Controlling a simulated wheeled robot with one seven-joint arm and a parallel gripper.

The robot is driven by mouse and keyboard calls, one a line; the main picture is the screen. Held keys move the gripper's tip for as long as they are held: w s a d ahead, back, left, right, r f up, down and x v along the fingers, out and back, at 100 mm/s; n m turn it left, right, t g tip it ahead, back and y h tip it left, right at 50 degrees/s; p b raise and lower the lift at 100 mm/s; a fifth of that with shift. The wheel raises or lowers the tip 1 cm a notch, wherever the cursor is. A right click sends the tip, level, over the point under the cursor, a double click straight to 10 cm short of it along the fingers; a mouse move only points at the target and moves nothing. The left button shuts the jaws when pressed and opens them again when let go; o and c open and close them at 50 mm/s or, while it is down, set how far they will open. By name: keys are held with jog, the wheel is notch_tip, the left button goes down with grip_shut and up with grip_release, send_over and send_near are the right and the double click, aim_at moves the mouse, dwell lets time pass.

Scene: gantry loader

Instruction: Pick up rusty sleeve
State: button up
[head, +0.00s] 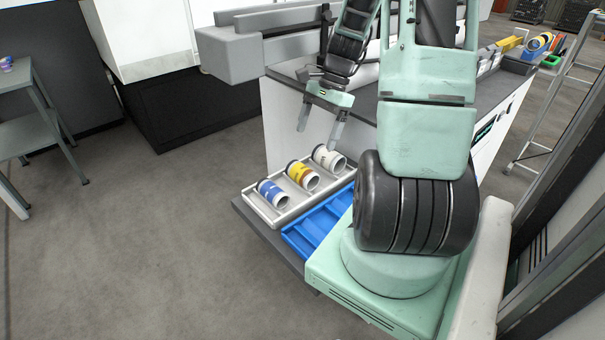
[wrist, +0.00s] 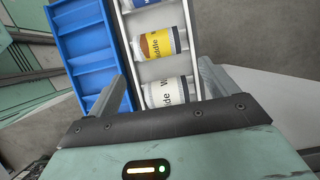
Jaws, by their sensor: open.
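Three short sleeves lie on their sides in a row in a light grey tray (head: 262,209). The blue and white sleeve (head: 272,193) is at the left, the yellow and white one (head: 303,176) in the middle, and the white one (head: 329,158) at the right. In the wrist view the yellow sleeve (wrist: 160,44) shows a brown-orange patch; I cannot tell for sure which sleeve is the rusty one. My gripper (head: 318,126) is open and empty above the white sleeve. In the wrist view that sleeve (wrist: 168,92) shows between the fingers, below them.
A blue divided tray (head: 312,226) stands beside the grey tray on a low dark shelf (head: 272,240); its visible compartments look empty. A grey-topped machine bench (head: 285,120) rises behind. A dark table (head: 45,125) stands at the far left. The floor at left is clear.

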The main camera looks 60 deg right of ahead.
aim_at(304, 167)
jog(key=x, duration=0.6)
jog(key=shift+a, duration=0.15)
jog(key=p+x, duration=0.1)
jog(key=x, duration=0.3)
jog(key=shift+s+a+r+p, duration=0.1)
jog(key=shift+a+r+p, duration=0.05)
jog(key=shift+a+p, duration=0.25)
jog(key=shift+a+f, duration=0.2)
jog(key=shift+f, duration=0.35)
jog(key=c, duration=1)
